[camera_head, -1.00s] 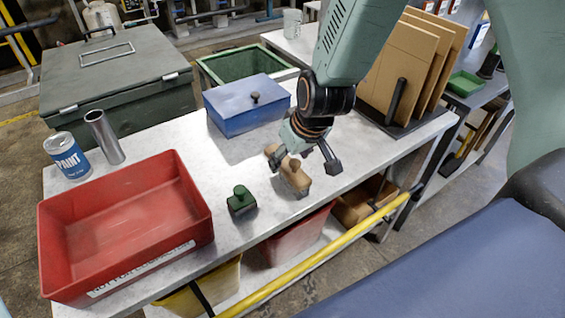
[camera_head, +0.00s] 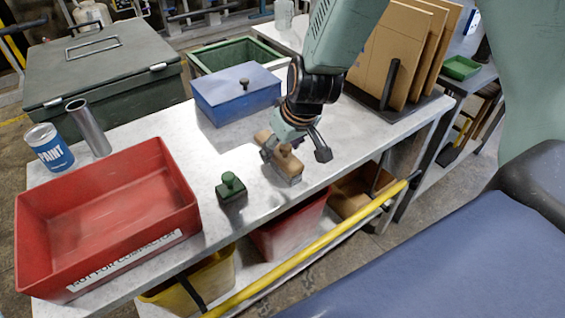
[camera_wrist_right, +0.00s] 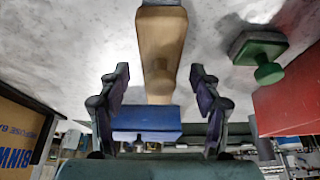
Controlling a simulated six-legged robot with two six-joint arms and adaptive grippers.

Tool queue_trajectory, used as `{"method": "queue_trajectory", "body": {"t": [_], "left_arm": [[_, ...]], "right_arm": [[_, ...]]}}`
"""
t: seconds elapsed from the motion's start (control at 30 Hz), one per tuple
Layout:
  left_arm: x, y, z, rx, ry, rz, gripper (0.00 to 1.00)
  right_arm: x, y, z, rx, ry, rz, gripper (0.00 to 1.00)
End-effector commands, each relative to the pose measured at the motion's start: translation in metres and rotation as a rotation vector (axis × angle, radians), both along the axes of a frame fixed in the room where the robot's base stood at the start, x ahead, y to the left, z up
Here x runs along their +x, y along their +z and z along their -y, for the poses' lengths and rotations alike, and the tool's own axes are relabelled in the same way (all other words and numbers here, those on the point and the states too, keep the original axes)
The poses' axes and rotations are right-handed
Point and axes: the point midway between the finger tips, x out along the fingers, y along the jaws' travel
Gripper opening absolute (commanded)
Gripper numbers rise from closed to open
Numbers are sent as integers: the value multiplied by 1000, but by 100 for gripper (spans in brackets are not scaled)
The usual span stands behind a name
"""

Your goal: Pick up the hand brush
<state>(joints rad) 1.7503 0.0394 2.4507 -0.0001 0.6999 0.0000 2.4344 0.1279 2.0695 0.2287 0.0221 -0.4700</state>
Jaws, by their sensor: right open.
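The hand brush (camera_head: 290,166), with a tan wooden body and handle, lies on the pale worktop near its front edge. My right gripper (camera_head: 296,153) is open just above it, with one finger on each side of the brush in the picture. In the right wrist view the brush (camera_wrist_right: 162,45) runs down the middle between the spread fingers of my right gripper (camera_wrist_right: 160,88). I see no grip on it; whether the fingers touch it is unclear. My left gripper is not in view.
A green-handled stamp-like block (camera_head: 231,187) stands left of the brush. A red tray (camera_head: 180,222) lies further left. A blue lidded box (camera_head: 235,97) stands behind, and upright boards (camera_head: 385,60) stand to the right. A yellow rail (camera_head: 320,250) runs along the front.

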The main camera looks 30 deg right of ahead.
Motion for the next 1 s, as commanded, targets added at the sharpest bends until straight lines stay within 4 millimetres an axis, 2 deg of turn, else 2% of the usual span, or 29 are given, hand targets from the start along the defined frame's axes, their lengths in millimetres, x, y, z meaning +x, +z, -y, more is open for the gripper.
{"method": "queue_trajectory", "body": {"t": [0.03, 0.3, 0.63, 1.0], "left_arm": [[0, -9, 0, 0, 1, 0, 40], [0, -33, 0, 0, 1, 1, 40], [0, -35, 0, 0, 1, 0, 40], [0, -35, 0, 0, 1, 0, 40]], "right_arm": [[2, -9, 0, -1, 0, 0, 64], [11, -30, -2, 0, 1, 0, 64], [14, -31, -2, -1, 2, 1, 64], [13, -31, -2, 0, 1, 0, 34]]}}
